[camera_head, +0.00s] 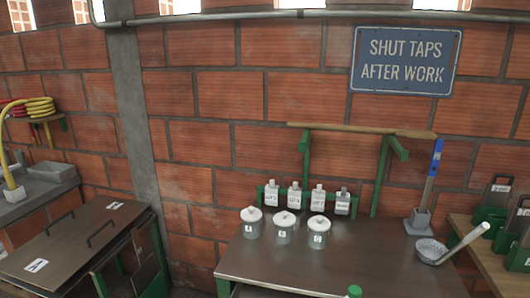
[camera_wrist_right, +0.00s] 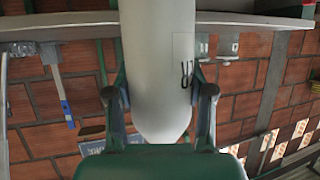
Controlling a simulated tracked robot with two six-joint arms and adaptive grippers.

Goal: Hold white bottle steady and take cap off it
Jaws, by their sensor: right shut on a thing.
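In the right wrist view, a large white bottle (camera_wrist_right: 155,60) fills the middle, with a pale label and a dark mark on its right side. My right gripper (camera_wrist_right: 159,84) has one finger on each side of the bottle, shut on it. The bottle narrows to a rounded end towards the green part (camera_wrist_right: 160,163) at the bottom edge; I cannot tell whether a cap is there. In the head view, a small green top (camera_head: 354,291) shows at the lower edge; what is under it is cut off. My left gripper is in neither view.
The table's front middle looks clear. A brick wall is behind.

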